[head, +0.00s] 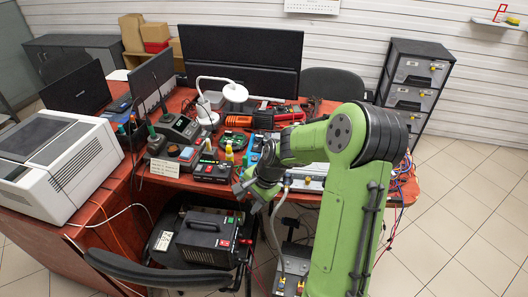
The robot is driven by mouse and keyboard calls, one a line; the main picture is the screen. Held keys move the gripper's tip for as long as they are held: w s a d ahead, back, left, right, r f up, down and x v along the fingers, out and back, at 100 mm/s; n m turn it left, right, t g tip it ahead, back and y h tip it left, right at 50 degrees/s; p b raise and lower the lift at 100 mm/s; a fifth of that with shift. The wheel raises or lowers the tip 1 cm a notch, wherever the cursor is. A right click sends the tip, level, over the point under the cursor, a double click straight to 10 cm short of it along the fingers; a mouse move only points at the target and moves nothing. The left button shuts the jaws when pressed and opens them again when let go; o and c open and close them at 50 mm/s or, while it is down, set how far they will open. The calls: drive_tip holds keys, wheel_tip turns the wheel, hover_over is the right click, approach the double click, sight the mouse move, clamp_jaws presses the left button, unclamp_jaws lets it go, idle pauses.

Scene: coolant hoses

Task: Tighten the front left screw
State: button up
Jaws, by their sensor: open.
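My green arm reaches from the right over the front edge of the red-brown desk (340,112). My gripper (243,190) is at its dark end, near the desk's front edge, and is open with nothing seen between its fingers. It is just right of a black device with colored buttons (211,171). A pale hose (278,228) hangs below the wrist beside my arm. I cannot make out the front left screw; it is too small to tell or hidden by my arm.
A white lamp (208,112), an orange tool (246,119) and several instruments crowd the desk. A white printer (60,160) stands left. A chair (120,262) holding a black power unit (207,238) is below the gripper. The tiled floor at right is clear.

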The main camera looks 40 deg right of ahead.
drive_tip(key=w+d+m+t+p, duration=0.1)
drive_tip(key=d+m+t+p, duration=0.15)
drive_tip(key=d+m, duration=0.4)
drive_tip(key=w+d+f+m+t+p, duration=0.1)
drive_tip(key=d+m+t, duration=0.3)
drive_tip(key=d+m, duration=0.25)
drive_tip(key=w+d+m+t+p, duration=0.2)
drive_tip(key=d+m+t, duration=0.2)
drive_tip(key=d+m, duration=0.3)
drive_tip(key=shift+n+g, duration=0.25)
drive_tip(key=shift+n, duration=0.35)
drive_tip(key=b+x, duration=0.1)
drive_tip(key=x, duration=0.9)
drive_tip(key=b+x, duration=0.1)
drive_tip(key=x, duration=0.4)
drive_tip(key=shift+d+f+b, duration=0.3)
drive_tip(key=shift+f+b, duration=0.05)
clamp_jaws()
